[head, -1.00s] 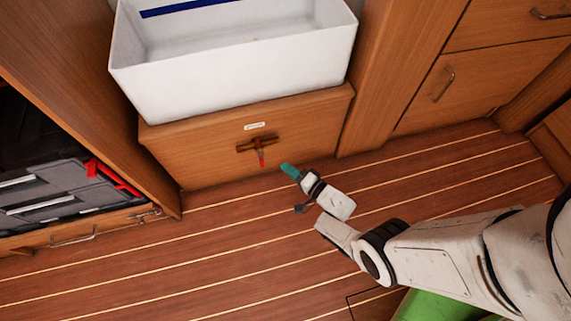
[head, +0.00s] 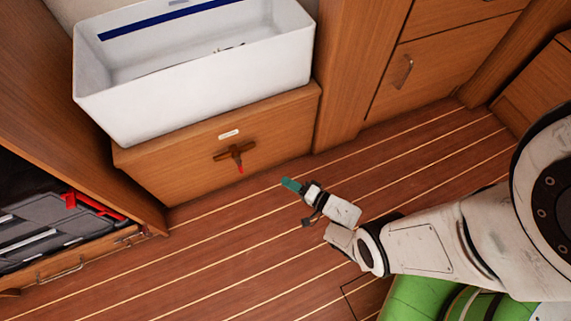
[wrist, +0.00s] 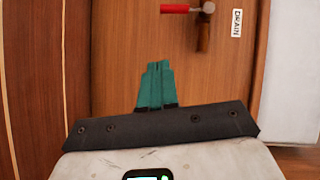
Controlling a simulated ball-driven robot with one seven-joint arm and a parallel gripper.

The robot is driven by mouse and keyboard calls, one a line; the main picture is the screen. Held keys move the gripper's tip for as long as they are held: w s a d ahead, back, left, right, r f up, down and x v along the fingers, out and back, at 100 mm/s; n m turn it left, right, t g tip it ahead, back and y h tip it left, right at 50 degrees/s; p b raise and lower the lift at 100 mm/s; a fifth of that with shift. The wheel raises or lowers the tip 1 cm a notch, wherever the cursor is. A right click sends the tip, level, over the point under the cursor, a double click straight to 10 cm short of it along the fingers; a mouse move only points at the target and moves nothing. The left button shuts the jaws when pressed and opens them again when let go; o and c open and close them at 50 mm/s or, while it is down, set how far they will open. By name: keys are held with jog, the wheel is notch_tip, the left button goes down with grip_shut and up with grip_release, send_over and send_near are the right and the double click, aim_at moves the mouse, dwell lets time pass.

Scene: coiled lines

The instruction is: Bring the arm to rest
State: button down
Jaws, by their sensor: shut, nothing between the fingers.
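My gripper (head: 291,185) has teal fingers, which are shut together with nothing between them. In the head view it is over the plank floor, to the right of and a little below a wooden box front with a red-tipped handle (head: 236,155). My white arm reaches in from the right edge. In the wrist view the shut fingers (wrist: 155,72) point at the wooden front, where the red-tipped handle (wrist: 190,9) and a label reading DRAIN (wrist: 237,22) show. The gripper is apart from the handle.
A white open bin (head: 200,95) stands on the wooden box. An open cabinet at left holds a grey case with red latches (head: 70,225). A green object (head: 420,298) lies below my arm. The floor (head: 240,260) in front is clear.

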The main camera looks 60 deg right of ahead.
dwell(0.3)
jog(key=w+d+r+n+g+h, duration=0.35)
jog(key=d+n+g+h, duration=0.2)
jog(key=g, duration=0.25)
jog(key=s+a+r+n+g+y, duration=0.65)
jog(key=s+a+r+n, duration=0.35)
jog(key=s+a+r, duration=0.45)
notch_tip(320, 180, up, 38)
jog(key=d+g+h+p, duration=0.1)
jog(key=p, duration=3.4)
jog(key=shift+s+d, duration=0.15)
jog(key=shift+d, duration=0.15)
jog(key=shift+f, duration=0.1)
